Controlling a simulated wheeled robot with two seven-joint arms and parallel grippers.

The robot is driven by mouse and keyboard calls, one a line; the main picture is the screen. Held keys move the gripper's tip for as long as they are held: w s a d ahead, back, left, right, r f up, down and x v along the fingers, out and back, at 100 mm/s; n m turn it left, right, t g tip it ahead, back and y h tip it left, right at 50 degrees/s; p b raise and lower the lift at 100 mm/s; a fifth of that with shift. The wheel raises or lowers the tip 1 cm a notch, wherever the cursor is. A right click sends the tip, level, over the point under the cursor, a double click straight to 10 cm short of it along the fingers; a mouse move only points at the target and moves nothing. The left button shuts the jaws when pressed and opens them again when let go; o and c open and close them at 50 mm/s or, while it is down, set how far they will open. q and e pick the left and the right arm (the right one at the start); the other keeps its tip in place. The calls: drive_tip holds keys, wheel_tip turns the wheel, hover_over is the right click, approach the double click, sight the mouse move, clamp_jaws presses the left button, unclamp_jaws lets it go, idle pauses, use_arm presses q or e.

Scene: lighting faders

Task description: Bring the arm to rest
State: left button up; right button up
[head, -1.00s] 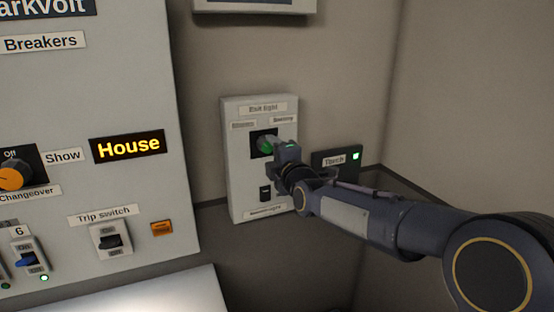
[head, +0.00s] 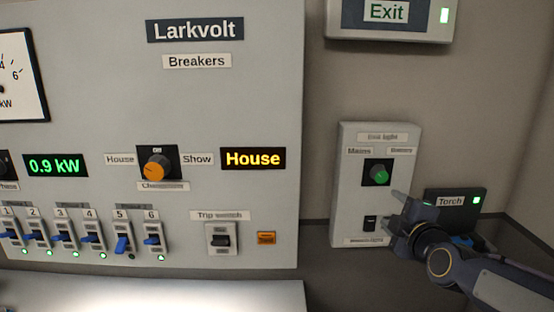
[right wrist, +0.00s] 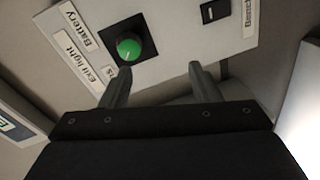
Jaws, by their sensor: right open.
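My right gripper (head: 396,212) is open and empty, in front of the lower right part of the exit light box (head: 350,200). In the right wrist view its two fingers (right wrist: 160,80) stand apart with nothing between them. The green knob (head: 380,175) on the box is free of the gripper, up and to the left of it; it also shows in the right wrist view (right wrist: 129,48), just beyond the left fingertip. A small black switch (head: 369,223) is below the knob. My left gripper is not in view.
The Larkvolt breaker panel (head: 220,100) fills the left, with an orange changeover knob (head: 155,168), a lit House display (head: 253,159) and a trip switch (head: 221,238). A Torch unit (head: 462,201) is close behind my right gripper. An Exit sign (head: 388,14) hangs above.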

drive_tip(key=s+a+f+m+g+y, duration=0.1)
drive_tip(key=s+a+f+m+g, duration=0.2)
drive_tip(key=s, duration=0.7)
drive_tip(key=s+a+f+m+g+y, duration=0.1)
drive_tip(key=s+a+f+m+g, duration=0.2)
drive_tip(key=s+f+m, duration=0.5)
drive_tip(key=s+a+f+m+g+y, duration=0.1)
drive_tip(key=s+a+f+m+g, duration=0.2)
drive_tip(key=s, duration=1)
wheel_tip(320, 180, down, 3)
drive_tip(key=m+g, duration=0.1)
drive_tip(key=m, duration=0.1)
drive_tip(key=shift+f+m+g+y, duration=0.15)
drive_tip(key=shift+m+g+y, duration=0.25)
drive_tip(key=shift+w, duration=0.1)
